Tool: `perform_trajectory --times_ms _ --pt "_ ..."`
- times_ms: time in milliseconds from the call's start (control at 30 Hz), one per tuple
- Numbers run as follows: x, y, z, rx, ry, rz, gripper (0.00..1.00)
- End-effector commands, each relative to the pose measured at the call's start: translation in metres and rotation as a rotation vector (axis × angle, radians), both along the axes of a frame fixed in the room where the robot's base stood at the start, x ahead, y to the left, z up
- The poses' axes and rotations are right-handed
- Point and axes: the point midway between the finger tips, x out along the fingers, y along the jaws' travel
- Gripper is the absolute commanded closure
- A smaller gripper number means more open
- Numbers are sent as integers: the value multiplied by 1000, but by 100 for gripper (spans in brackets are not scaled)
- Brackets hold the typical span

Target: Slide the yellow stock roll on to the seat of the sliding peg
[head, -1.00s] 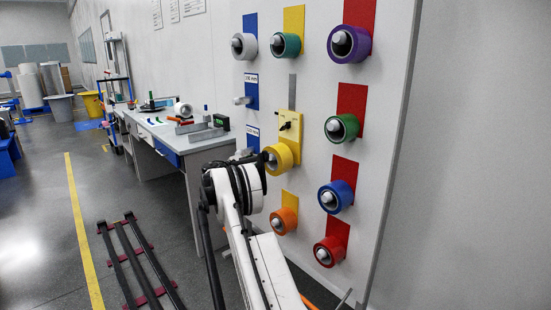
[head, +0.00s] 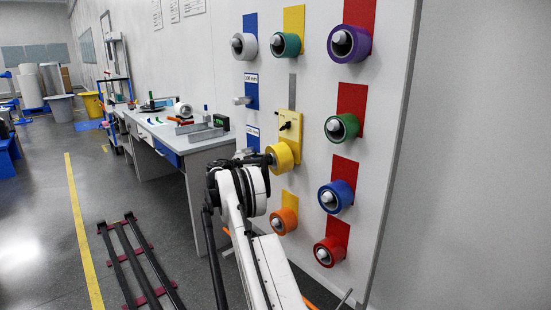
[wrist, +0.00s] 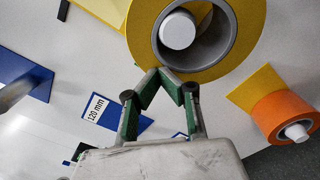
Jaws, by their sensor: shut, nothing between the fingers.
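The yellow stock roll (head: 284,157) hangs on the sliding peg of the yellow plate (head: 290,124) on the white board. In the wrist view the roll (wrist: 141,38) is large, and the pale round peg end (wrist: 177,30) sits inside its grey core, off-centre. How far the roll is from its seat is hidden behind it. My gripper (wrist: 172,73) is shut and empty, its fingertips together at the roll's near rim; they look in contact with it. In the head view my gripper (head: 266,160) is small, just left of the roll's front face.
The orange roll (head: 283,221) hangs below, and green (head: 342,127) and blue (head: 336,196) rolls hang to the right. A bare metal peg (head: 242,100) sticks out upper left. A workbench (head: 192,145) stands left of the board.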

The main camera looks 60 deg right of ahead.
Motion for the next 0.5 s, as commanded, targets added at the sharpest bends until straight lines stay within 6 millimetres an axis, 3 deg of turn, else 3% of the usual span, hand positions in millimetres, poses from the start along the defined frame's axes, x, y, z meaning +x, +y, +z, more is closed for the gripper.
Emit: perform_trajectory --times_ms 500 --pt "-4 -12 0 0 0 -1 100"
